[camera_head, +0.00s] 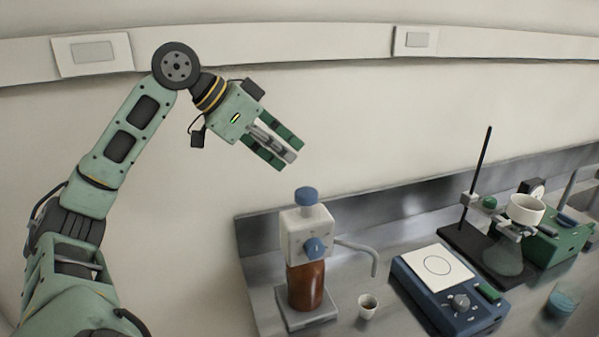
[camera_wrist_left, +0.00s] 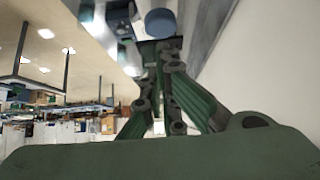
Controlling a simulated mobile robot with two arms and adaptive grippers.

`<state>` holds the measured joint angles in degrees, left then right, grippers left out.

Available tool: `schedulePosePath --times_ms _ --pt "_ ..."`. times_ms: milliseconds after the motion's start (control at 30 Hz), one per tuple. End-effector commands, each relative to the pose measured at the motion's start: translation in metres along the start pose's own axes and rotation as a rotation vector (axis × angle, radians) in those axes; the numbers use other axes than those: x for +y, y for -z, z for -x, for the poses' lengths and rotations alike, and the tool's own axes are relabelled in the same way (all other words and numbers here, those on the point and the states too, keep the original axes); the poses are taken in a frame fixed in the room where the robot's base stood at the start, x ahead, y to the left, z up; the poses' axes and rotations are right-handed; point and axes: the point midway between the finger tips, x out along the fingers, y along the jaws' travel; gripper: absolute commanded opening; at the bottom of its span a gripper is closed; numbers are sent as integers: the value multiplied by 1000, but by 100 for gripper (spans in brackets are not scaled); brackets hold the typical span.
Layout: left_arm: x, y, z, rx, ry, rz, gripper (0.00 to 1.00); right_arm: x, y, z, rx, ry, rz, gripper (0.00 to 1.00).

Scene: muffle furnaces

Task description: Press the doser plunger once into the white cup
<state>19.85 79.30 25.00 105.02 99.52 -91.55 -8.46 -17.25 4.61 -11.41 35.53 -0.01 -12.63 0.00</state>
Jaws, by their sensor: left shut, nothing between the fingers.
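The doser (camera_head: 304,243) stands at the left end of the bench, with a white body, a brown bottle (camera_head: 306,287) below and a blue plunger cap (camera_head: 306,196) on top. Its bent spout (camera_head: 364,256) points right. The small white cup (camera_head: 368,306) stands on the bench below the spout, with something dark inside. My left gripper (camera_head: 290,156) is shut and empty, pointing down to the right, above the plunger and apart from it. In the left wrist view the blue cap (camera_wrist_left: 161,22) shows beyond the closed fingertips (camera_wrist_left: 160,46). My right gripper is not in view.
A blue hotplate-like device (camera_head: 455,300) with a white top stands right of the cup. A stand with a black rod (camera_head: 477,178), a flask (camera_head: 503,256), a white bowl (camera_head: 526,209) and a green device (camera_head: 562,240) are farther right. The wall is close behind the bench.

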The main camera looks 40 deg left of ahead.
Motion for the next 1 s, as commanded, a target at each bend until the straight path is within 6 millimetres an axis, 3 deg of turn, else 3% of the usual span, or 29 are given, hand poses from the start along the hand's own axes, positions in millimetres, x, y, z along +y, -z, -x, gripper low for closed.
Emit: schedulePosePath --times_ms 267,1000 --pt "0 0 25 1 0 0 0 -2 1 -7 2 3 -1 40" --pt "0 0 26 0 0 0 0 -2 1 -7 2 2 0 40"
